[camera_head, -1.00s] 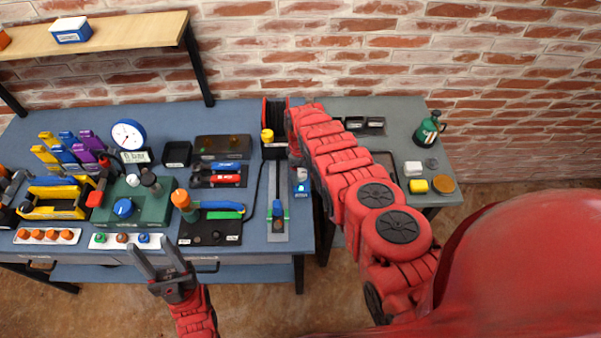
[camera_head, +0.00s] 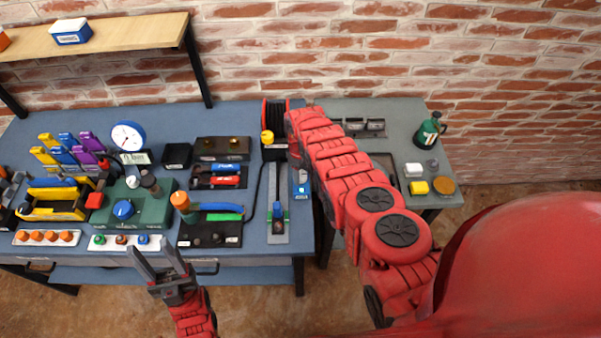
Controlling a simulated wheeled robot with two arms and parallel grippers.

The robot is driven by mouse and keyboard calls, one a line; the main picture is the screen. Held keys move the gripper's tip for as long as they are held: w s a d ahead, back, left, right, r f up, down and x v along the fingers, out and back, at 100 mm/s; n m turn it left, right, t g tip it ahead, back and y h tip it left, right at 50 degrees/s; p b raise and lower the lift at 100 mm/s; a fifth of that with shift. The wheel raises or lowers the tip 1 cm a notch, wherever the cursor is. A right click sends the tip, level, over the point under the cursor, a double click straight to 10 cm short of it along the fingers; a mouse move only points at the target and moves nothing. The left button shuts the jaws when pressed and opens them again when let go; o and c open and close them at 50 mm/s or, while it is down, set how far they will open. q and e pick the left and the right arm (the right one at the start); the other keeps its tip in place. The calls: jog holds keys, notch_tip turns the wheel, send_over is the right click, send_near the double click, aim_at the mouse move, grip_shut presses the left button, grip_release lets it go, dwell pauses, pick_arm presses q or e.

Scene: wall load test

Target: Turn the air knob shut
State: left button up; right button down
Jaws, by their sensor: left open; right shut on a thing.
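No knob has a readable air label. A blue knob (camera_head: 123,209) sits on the green box (camera_head: 154,208) at the left bench. A yellow knob (camera_head: 267,136) sits on a black unit at the back, just left of my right arm's far end. I cannot tell which is the air knob. My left gripper (camera_head: 156,260) is open and empty, in front of the bench edge and below the blue knob in the picture. My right arm reaches to the back between the two benches. Its gripper is hidden behind the arm, so what it touches does not show.
The blue bench (camera_head: 262,252) is crowded with tools, a dial gauge (camera_head: 128,136), a black box with two lamps (camera_head: 222,148) and an orange-topped handle (camera_head: 181,201). The grey bench (camera_head: 402,133) at the right holds a green bottle (camera_head: 429,130) and small blocks. A brick wall stands behind.

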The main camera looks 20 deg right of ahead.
jog(key=shift+m, duration=0.4)
jog(key=m, duration=0.4)
jog(key=shift+m+b, duration=0.3)
jog(key=shift+b, duration=0.1)
jog(key=m+b, duration=0.1)
jog(key=m, duration=0.3)
jog(key=shift+f, duration=0.1)
jog(key=m+b, duration=0.1)
jog(key=m, duration=0.3)
jog(key=shift+d+m+b, duration=0.1)
jog(key=shift+m+b, duration=1.15)
jog(key=shift+m, duration=0.85)
jog(key=shift+c, duration=1.4)
grip_release()
